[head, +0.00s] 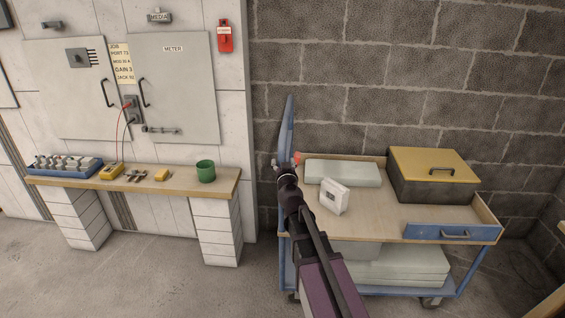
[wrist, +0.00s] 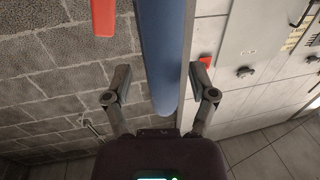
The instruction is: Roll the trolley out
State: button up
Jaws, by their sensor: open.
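The trolley (head: 400,226) has a blue frame, a wooden top and a lower shelf, and stands against the grey block wall. Its tall blue end piece (head: 287,130) rises at its left end. My gripper (head: 288,170) is at that end piece, with my arm crossing in front of the trolley's left side. In the wrist view, my gripper (wrist: 162,76) is open. Its fingers stand either side of a long blue bar (wrist: 165,50), apparently this end piece, with visible gaps. Contact deeper between the fingers cannot be told.
The trolley carries a yellow-lidded box (head: 435,170), a grey case (head: 343,173) and a small white box (head: 334,197). A bench (head: 215,184) with a green cup (head: 206,171) stands to the left. Bare floor (head: 140,275) lies in front of the bench.

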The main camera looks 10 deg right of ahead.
jog(key=s, duration=0.6)
jog(key=shift+s+a, duration=0.4)
jog(key=s+a+f+n+g+y, duration=0.6)
jog(key=s+a+f+g+y, duration=0.3)
jog(key=a, duration=0.3)
jog(key=s+d+f+m+g+h, duration=0.4)
jog(key=s+d+f+g+h, duration=0.3)
jog(key=s+f, duration=0.4)
notch_tip(320, 180, up, 23)
jog(key=s+d+g+p, duration=0.1)
jog(key=s+d+p, duration=0.1)
jog(key=p, duration=1.9)
jog(key=shift+m+g+p, duration=0.3)
jog(key=shift+g, duration=0.1)
